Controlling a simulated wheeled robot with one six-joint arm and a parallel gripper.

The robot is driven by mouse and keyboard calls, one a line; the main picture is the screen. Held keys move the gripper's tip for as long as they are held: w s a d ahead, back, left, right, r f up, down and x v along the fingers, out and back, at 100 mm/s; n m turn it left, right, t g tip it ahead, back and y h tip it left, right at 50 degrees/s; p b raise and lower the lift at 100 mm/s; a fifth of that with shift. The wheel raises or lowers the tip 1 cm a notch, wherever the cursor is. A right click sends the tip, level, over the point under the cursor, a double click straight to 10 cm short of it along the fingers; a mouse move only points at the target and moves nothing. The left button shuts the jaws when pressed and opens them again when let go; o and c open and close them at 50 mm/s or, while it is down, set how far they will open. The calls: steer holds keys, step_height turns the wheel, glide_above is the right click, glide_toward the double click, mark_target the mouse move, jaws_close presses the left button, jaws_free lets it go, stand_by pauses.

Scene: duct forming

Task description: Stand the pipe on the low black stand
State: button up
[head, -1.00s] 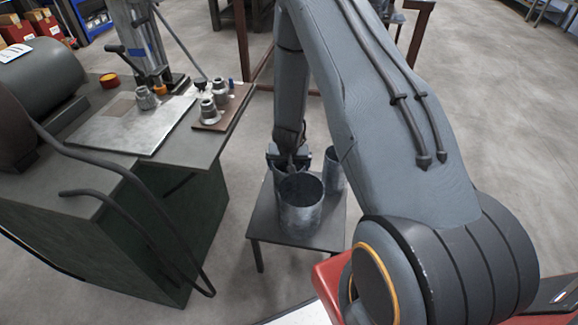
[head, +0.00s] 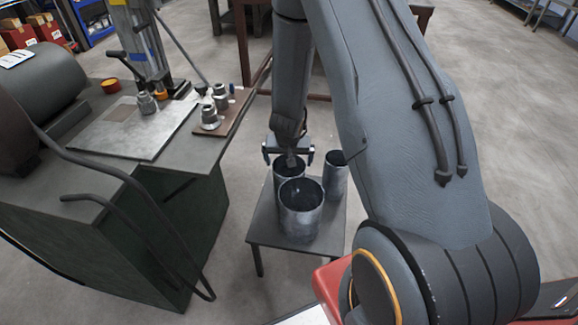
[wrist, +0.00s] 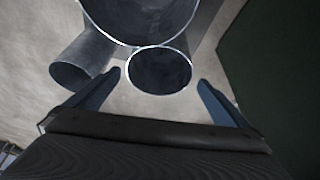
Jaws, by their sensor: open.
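The low black stand (head: 268,228) is in the middle of the head view, with three grey metal pipes upright on it. The widest pipe (head: 301,215) is in front. A narrower pipe (head: 335,178) is at the right. Another narrow pipe (head: 282,180) is behind the wide one, its base hidden. My gripper (head: 288,157) is open and empty just above this rear pipe. In the wrist view, the rear pipe's round rim (wrist: 160,72) lies between the spread fingers, apart from both. The wide pipe (wrist: 140,12) and the other pipe (wrist: 82,62) also show there.
A dark workbench (head: 160,190) is left of the stand, with a metal plate (head: 120,132) and several metal fittings on it. Curved dark bars (head: 130,180) rise in front of the bench. Open floor (head: 470,120) lies to the right.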

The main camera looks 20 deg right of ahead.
steer(key=s+a+r+n+y, duration=0.1)
steer(key=s+a+r, duration=0.15)
steer(key=r, duration=0.25)
steer(key=s+a+r+g+y, duration=0.1)
steer(key=s+a+r, duration=0.1)
steer(key=s+r, duration=0.3)
steer(key=s+a+r+n+y, duration=0.1)
steer(key=s+a+r, duration=0.1)
steer(key=r, duration=0.4)
steer(key=s+r+n+g, duration=0.1)
steer(key=s+r, duration=0.3)
steer(key=s, duration=0.4)
steer(key=s+r+n+g+h, duration=0.1)
steer(key=s+r+g, duration=0.1)
steer(key=s+r, duration=0.3)
steer(key=s, duration=0.4)
steer(key=shift+a+p, duration=0.1)
steer(key=shift+p, duration=0.25)
steer(key=a+p, duration=0.1)
steer(key=a+r+n+p, duration=0.1)
steer(key=shift+a+r, duration=0.15)
steer(key=shift+a, duration=0.2)
